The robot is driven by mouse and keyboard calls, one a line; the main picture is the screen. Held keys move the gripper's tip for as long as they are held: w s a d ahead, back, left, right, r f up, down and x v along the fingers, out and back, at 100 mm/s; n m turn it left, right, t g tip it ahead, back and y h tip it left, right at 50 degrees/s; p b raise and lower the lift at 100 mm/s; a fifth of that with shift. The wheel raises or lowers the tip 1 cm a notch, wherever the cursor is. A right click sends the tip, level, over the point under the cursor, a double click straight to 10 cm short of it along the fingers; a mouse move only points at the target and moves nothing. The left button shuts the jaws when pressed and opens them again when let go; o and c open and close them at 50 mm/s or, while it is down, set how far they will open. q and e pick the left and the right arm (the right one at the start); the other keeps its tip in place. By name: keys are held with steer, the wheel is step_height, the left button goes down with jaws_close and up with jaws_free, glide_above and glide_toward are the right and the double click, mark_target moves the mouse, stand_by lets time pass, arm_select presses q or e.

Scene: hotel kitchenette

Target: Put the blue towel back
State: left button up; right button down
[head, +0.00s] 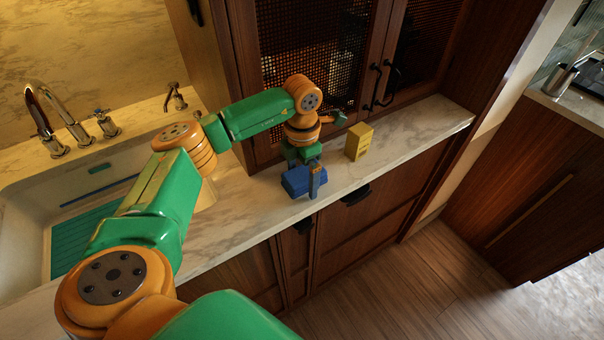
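The blue towel (295,181) is a small folded bundle at the front part of the marble counter, right of the sink. My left gripper (310,179) points down over it. One finger stands against the towel's right front side; the other finger is hidden. I cannot tell whether the fingers close on the towel or only stand around it. The towel looks to be on or just above the counter. My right gripper is out of view.
A yellow box (358,142) stands on the counter (425,122) just right of the towel. Behind are dark wooden cabinet doors with mesh panels (315,45). The white sink (25,215) with a faucet (42,105) is at left. The counter's right end is clear.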

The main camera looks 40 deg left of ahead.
mark_target(302, 173)
arm_select(q)
steer(key=shift+r, duration=0.3)
steer(key=shift+w+r, duration=0.1)
steer(key=shift+r, duration=0.3)
step_height(302, 173, up, 6)
steer(key=shift+r+b, duration=0.2)
steer(key=shift+b, duration=0.65)
step_height(302, 173, up, 5)
steer(key=shift+f+p, duration=0.2)
steer(key=shift+p, duration=0.3)
